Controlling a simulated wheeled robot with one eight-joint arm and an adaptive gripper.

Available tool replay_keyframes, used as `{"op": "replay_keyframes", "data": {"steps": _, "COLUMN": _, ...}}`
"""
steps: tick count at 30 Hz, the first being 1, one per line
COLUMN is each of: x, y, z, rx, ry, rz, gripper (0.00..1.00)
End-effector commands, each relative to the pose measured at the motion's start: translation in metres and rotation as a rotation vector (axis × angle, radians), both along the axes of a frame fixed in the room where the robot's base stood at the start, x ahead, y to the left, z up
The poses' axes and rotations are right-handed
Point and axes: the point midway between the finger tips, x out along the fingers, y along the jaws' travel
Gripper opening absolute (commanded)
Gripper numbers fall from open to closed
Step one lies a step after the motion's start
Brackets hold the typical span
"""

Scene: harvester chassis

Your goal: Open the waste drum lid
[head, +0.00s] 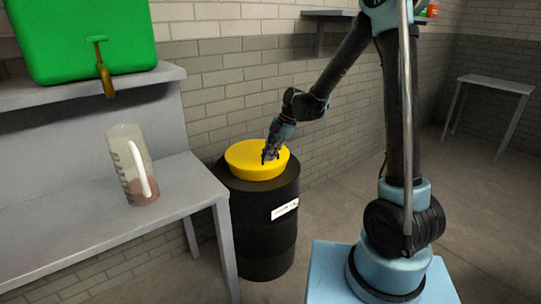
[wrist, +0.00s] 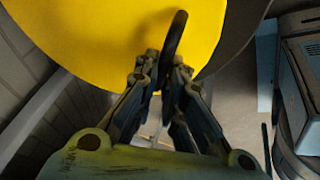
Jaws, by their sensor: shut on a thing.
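The waste drum (head: 262,222) is black with a white label and stands on the floor beside the grey bench. Its yellow lid (head: 243,158) lies on top of the drum in the head view. The yellow lid (wrist: 110,35) also fills the upper part of the wrist view. A dark handle (wrist: 174,38) stands up from the lid. My gripper (head: 270,152) is over the right part of the lid. In the wrist view, my gripper (wrist: 165,68) is shut on the handle, with a finger on each side of it. Whether the lid is slightly raised cannot be told.
A grey bench (head: 80,225) at left holds a clear jug (head: 128,160) with a white handle. A green container (head: 85,40) with a brass tap sits on the shelf above. A small table (head: 497,84) stands far right. The floor between is clear.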

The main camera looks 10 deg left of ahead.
Motion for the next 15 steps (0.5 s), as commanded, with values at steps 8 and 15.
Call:
{"op": "replay_keyframes", "data": {"steps": 8, "x": 0.003, "y": 0.002, "z": 0.012, "rx": -0.019, "ry": 0.015, "rz": 0.000, "gripper": 0.00}}
{"op": "replay_keyframes", "data": {"steps": 15, "x": 0.006, "y": 0.006, "z": 0.028, "rx": -0.045, "ry": 0.037, "rz": -0.001, "gripper": 0.00}}
